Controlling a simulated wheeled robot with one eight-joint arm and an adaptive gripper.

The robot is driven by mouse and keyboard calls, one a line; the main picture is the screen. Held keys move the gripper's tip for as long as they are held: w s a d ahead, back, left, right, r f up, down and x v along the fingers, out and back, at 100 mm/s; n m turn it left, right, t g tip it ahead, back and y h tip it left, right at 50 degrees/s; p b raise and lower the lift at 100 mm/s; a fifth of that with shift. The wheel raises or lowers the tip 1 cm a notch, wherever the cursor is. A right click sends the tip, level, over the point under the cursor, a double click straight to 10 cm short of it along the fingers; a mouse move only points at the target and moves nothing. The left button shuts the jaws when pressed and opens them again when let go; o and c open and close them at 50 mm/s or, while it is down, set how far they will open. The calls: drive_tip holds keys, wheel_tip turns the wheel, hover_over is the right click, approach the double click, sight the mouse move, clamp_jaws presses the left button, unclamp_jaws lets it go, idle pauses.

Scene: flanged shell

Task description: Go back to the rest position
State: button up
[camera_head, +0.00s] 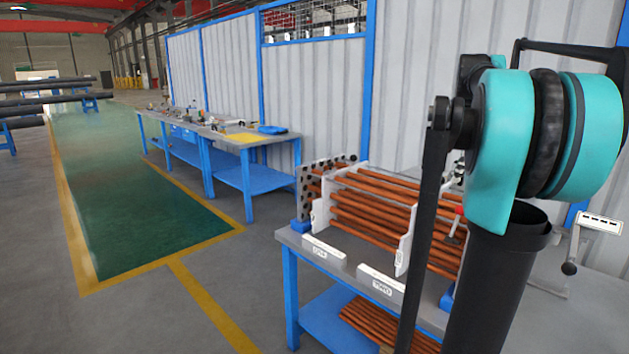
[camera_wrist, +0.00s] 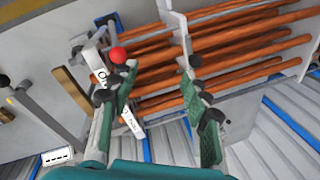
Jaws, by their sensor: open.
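My gripper (camera_wrist: 158,68) shows in the wrist view with its two green-padded fingers spread apart and nothing between them. Behind the fingers is the tube bundle (camera_wrist: 225,62), several copper-coloured rods running through pale plates. In the head view the bundle (camera_head: 375,215) lies on a grey-topped blue workbench (camera_head: 290,236), left of my arm. A red ball-like tip (camera_wrist: 118,55) appears beside the left fingertip in the wrist view; I cannot tell whether they touch. In the head view my arm stands folded at the right, and my gripper cannot be made out there.
A second blue bench (camera_head: 228,136) with small items stands farther back along the corrugated wall. More copper rods (camera_head: 375,325) lie on the near bench's lower shelf. A green walkway (camera_head: 130,190) with yellow borders is clear at the left. Dark pipes (camera_head: 45,98) rest on blue stands beyond.

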drive_tip(key=s+a+f+n, duration=0.3)
drive_tip(key=s+a+f, duration=0.15)
drive_tip(key=f, duration=0.45)
drive_tip(key=s+a+f+n+t, duration=0.1)
drive_tip(key=s+a+f+n, duration=0.3)
drive_tip(key=f, duration=0.4)
drive_tip(key=s+a+f+n, duration=0.3)
drive_tip(key=a+f, duration=0.3)
drive_tip(key=f, duration=0.3)
drive_tip(key=s+a+f+n, duration=0.3)
drive_tip(key=s+f+n, duration=0.1)
drive_tip(key=s+f, duration=0.6)
drive_tip(key=shift+s+a+t, duration=0.4)
drive_tip(key=shift+s, duration=0.1)
drive_tip(key=shift+c, duration=0.3)
